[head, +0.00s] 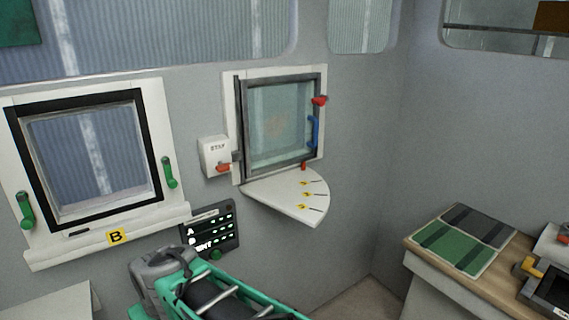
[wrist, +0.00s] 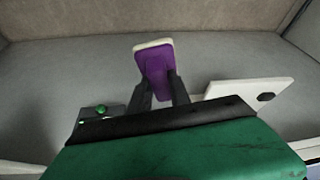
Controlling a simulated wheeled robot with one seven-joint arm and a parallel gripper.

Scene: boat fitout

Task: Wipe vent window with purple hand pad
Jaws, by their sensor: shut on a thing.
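The vent window (head: 281,124) is a small dark-framed pane on the wall in the head view, with a blue handle (head: 314,131) and a red knob (head: 319,100) on its right side. The purple hand pad (wrist: 154,64), with a pale edge, is between the fingers of my gripper (wrist: 160,84) in the wrist view. My gripper is shut on it. In the head view my green arm shows at the bottom, below the window; the gripper and pad are not visible there.
A white quarter-round shelf (head: 285,211) with yellow marks juts out below the vent window. A white box marked STAY (head: 215,156) is left of it. A larger window (head: 92,160) with green handles is at left. A bench (head: 498,268) with green and dark pads is at right.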

